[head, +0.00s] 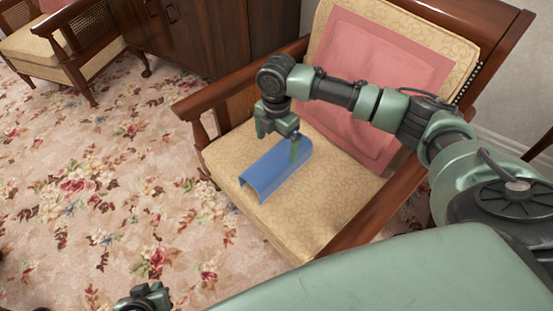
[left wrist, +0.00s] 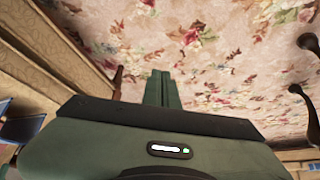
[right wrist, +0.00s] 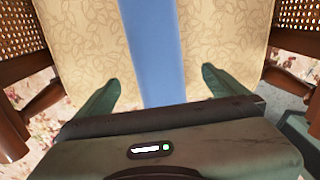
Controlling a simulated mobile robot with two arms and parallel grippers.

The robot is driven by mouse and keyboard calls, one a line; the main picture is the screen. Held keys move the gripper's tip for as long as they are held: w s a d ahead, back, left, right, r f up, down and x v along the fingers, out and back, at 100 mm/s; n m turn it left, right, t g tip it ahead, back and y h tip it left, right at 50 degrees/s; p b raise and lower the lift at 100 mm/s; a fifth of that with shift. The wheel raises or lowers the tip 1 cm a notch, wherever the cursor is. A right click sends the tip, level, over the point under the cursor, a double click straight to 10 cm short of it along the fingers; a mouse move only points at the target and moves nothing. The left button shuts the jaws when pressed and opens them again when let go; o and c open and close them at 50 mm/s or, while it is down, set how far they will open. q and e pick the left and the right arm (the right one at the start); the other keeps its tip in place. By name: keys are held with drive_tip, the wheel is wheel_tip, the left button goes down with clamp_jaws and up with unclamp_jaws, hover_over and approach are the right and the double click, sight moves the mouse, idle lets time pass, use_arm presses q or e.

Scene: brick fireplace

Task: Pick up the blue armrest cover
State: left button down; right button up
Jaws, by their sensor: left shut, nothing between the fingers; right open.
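The blue armrest cover (head: 270,172) is a long channel-shaped piece lying on the cream seat cushion (head: 323,196) of the wooden armchair. My right gripper (head: 279,142) is open and points down over the cover's far part. In the right wrist view the cover (right wrist: 155,40) runs lengthwise between the two spread fingers (right wrist: 160,80), with a gap on each side. My left gripper (head: 143,298) is low at the bottom left of the head view, away from the chair. In the left wrist view its fingers (left wrist: 160,88) are shut together, with nothing between them.
The chair's wooden armrests (head: 240,82) rise on both sides of the seat. A pink cushion (head: 378,85) leans on the backrest. A dark wooden cabinet (head: 215,35) stands behind, and another armchair (head: 65,45) is at the upper left. The flowered carpet (head: 100,170) at left is clear.

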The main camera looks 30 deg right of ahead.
sight(277, 157)
wheel_tip(277, 157, down, 5)
drive_tip(key=b, duration=0.4)
wheel_tip(277, 157, down, 2)
drive_tip(key=shift+w+f+b, duration=0.1)
drive_tip(key=shift+b, duration=0.25)
drive_tip(key=shift+f, duration=0.2)
wheel_tip(277, 157, down, 4)
drive_tip(key=b, duration=0.2)
drive_tip(key=shift+w+d+f+b, duration=0.15)
drive_tip(key=shift+f+b, duration=0.1)
drive_tip(key=shift+b, duration=0.05)
drive_tip(key=shift+f, duration=0.2)
use_arm(q)
drive_tip(key=w+d+r+t+h, duration=0.1)
drive_tip(key=w+r+t, duration=0.2)
drive_tip(key=r, duration=0.5)
drive_tip(key=w+d+r+t+h, duration=0.1)
drive_tip(key=w+d+r+t, duration=0.1)
drive_tip(key=r+t, duration=0.3)
drive_tip(key=w+d+r+t+h, duration=0.1)
drive_tip(key=w+r+t, duration=0.3)
drive_tip(key=r, duration=0.9)
drive_tip(key=shift+w+d+m+h, duration=0.3)
drive_tip(key=shift+w+d, duration=0.05)
drive_tip(key=shift+d, duration=0.15)
use_arm(e)
drive_tip(key=c, duration=1.3)
